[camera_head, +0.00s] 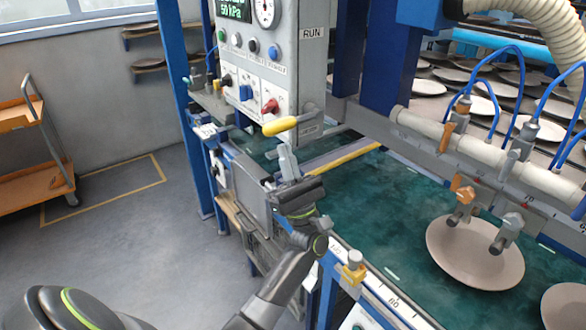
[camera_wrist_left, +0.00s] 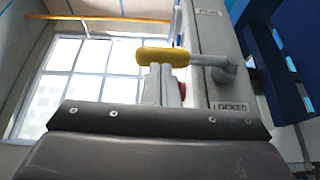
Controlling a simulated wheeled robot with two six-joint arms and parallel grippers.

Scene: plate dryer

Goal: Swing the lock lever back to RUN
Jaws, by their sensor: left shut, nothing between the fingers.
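The lock lever has a yellow grip (camera_head: 280,126) and a grey shaft, and it sticks out leftward from the lower side of the grey control box. In the left wrist view the yellow grip (camera_wrist_left: 162,56) lies nearly level, with the pivot at its right. A RUN label (camera_head: 312,33) is higher on the box side; a LOCKED label (camera_wrist_left: 230,106) sits just below the pivot. My left gripper (camera_head: 288,150) is shut and empty, fingers pointing up just under the yellow grip. Whether the fingertips touch the grip I cannot tell. My right gripper is out of view.
The control box (camera_head: 262,75) carries a gauge, buttons and a red knob (camera_head: 270,106). A green belt (camera_head: 385,205) with a tan plate (camera_head: 475,252) runs at right, under a suction bar (camera_head: 480,150). A blue post (camera_head: 180,90) stands left. Open floor lies left of the machine.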

